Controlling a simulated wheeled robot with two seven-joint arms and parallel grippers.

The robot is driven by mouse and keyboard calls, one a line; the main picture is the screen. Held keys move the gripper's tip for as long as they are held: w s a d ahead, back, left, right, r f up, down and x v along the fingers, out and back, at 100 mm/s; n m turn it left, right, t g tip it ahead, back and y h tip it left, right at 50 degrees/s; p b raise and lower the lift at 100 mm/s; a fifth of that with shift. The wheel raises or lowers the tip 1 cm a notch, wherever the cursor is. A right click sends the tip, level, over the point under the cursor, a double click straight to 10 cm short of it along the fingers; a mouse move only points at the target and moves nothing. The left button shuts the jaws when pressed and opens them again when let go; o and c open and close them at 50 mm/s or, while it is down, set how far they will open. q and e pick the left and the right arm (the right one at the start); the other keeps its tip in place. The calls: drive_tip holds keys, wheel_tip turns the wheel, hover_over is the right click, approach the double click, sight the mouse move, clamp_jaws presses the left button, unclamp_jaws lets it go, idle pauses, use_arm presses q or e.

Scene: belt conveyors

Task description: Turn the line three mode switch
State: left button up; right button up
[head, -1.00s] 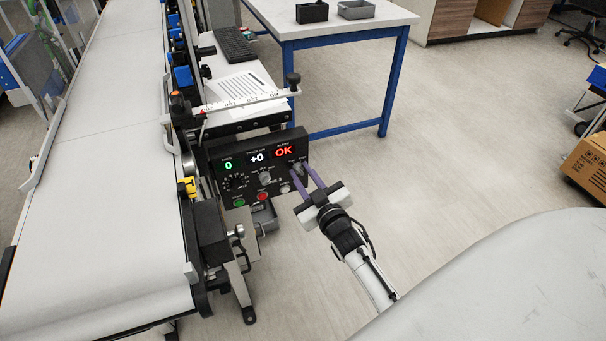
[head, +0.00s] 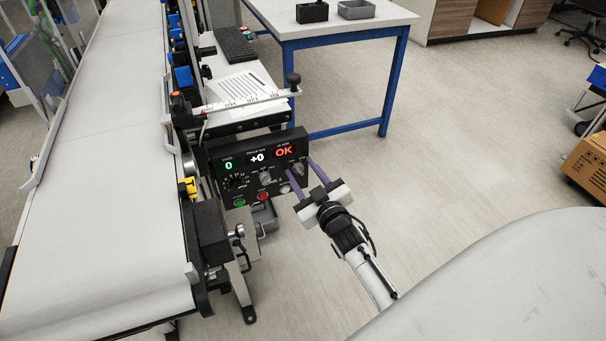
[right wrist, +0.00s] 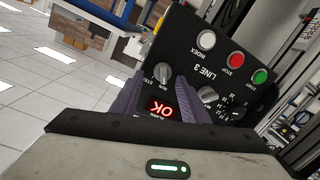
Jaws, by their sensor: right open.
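The dark line 3 control panel (head: 215,158) stands beside the conveyor in the head view. It also fills the upper middle of the right wrist view (right wrist: 185,50), upside down. A grey rotary switch (right wrist: 162,72) with small labels sits near the panel's edge; in the head view the switch (head: 298,168) is under the red OK display. My right gripper (head: 303,176) is open, its purple fingers spread on either side of this switch. I see no finger touching it. I cannot tell which label the switch points at. My left gripper is not in view.
A second knob (head: 265,178), a green button (head: 239,202) and a red button (head: 263,196) are close by on the panel. The conveyor belt (head: 95,200) runs along the left.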

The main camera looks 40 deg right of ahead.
sight(303, 147)
wheel_tip(303, 147, up, 9)
drive_tip(key=shift+r+p, duration=0.1)
drive_tip(key=shift+p, duration=0.65)
